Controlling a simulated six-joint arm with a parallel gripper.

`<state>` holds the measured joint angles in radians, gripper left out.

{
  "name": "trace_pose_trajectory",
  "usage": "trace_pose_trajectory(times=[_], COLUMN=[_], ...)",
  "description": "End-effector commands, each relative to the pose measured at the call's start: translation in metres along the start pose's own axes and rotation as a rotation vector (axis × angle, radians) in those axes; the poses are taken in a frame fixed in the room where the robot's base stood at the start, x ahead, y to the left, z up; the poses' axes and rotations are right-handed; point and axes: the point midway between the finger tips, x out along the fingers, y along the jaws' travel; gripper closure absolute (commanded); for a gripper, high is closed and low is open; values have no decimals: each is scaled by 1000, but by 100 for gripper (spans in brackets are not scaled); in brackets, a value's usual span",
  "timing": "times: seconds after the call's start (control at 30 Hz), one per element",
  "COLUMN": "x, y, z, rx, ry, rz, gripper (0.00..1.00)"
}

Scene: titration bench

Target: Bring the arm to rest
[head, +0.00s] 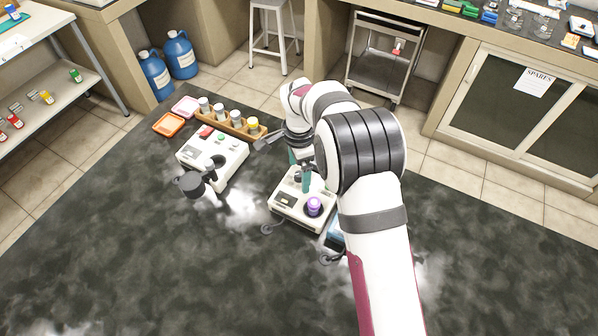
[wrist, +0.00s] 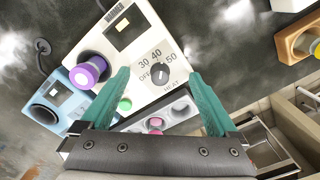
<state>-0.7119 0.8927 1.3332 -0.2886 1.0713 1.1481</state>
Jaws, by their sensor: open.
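My gripper (wrist: 158,92) is open, with its two teal fingers apart and nothing between them. In the wrist view the fingers hang over a white device (wrist: 125,65) with a dial (wrist: 159,74) marked with numbers and the word HEAT. A purple-topped round item (wrist: 88,72) sits on that device's corner. In the head view my arm reaches over the right half of the dark bench (head: 130,260). The teal fingers (head: 306,178) show above the white device (head: 289,210). My arm hides part of what lies behind and below it.
A second white device (head: 212,155) with a dark round cup (head: 191,184) stands to the left. Behind it are a wooden rack (head: 237,126) with several vials, an orange tray (head: 168,125) and a pink tray (head: 185,106). A blue device (wrist: 55,100) adjoins the white one. The bench's front left is clear.

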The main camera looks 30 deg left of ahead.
Motion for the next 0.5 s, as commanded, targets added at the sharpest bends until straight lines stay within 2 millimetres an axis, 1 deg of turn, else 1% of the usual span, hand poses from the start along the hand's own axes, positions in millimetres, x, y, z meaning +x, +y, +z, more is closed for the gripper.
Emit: trace_pose_trajectory(times=[0.03, 0.1, 0.17, 0.3, 0.37, 0.5], x=[0, 0, 0, 0, 0, 0], y=[0, 0, 0, 0, 0, 0], z=[0, 0, 0, 0, 0, 0], rx=[-89, -176, -203, -204, -204, -202], ry=[0, 0, 0, 0, 0, 0], rz=[0, 0, 0, 0, 0, 0], gripper=[5, 5, 5, 5, 14, 39])
